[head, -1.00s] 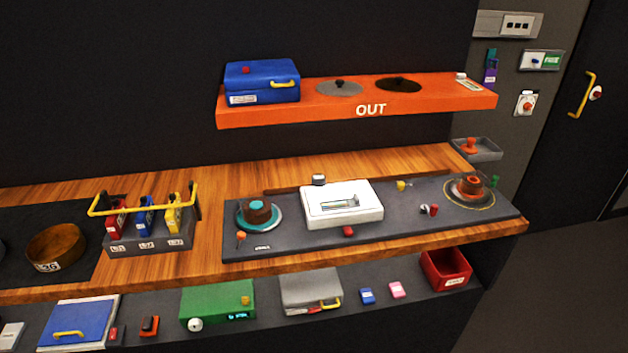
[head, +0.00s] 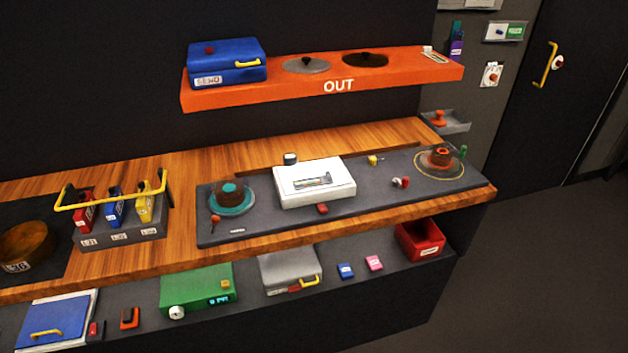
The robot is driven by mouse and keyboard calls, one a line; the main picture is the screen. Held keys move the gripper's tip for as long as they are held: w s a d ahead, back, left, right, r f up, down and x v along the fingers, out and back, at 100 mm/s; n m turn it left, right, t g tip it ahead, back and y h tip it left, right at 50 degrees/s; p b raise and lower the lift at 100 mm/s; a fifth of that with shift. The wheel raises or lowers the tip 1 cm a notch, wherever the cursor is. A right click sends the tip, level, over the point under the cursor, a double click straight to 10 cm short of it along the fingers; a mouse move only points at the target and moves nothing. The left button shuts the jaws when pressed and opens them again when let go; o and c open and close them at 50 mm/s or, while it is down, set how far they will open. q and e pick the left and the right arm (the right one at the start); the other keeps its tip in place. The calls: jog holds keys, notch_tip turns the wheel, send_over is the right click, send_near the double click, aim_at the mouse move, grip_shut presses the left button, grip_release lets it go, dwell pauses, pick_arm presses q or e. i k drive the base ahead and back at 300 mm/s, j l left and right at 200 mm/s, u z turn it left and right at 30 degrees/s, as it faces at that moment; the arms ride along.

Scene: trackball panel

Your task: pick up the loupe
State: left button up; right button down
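I cannot tell for certain which thing is the loupe. A small dark cylinder with a pale front (head: 290,159), standing behind the white box (head: 315,184), could be it. A small yellow piece (head: 374,160) lies right of that box, and a small red and white piece (head: 401,182) lies farther right. All are on or beside the dark mat (head: 215,232) on the wooden counter. Neither of my grippers shows in the head view.
An orange shelf (head: 300,88) marked OUT hangs above the counter with a blue case (head: 226,62). A yellow-handled rack (head: 115,236) stands at left. A lower shelf holds a green box (head: 197,287) and a red bin (head: 420,240). Open floor lies at right.

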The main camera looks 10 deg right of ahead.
aim_at(289, 159)
jog(key=i+l+z, duration=0.1)
jog(key=l, duration=0.3)
jog(key=i+l+z, duration=0.1)
jog(key=l, duration=0.25)
jog(key=i+l+z, duration=0.1)
jog(key=i+l, duration=0.2)
jog(key=i+l+z, duration=0.1)
jog(key=l, duration=0.3)
jog(key=i, duration=0.05)
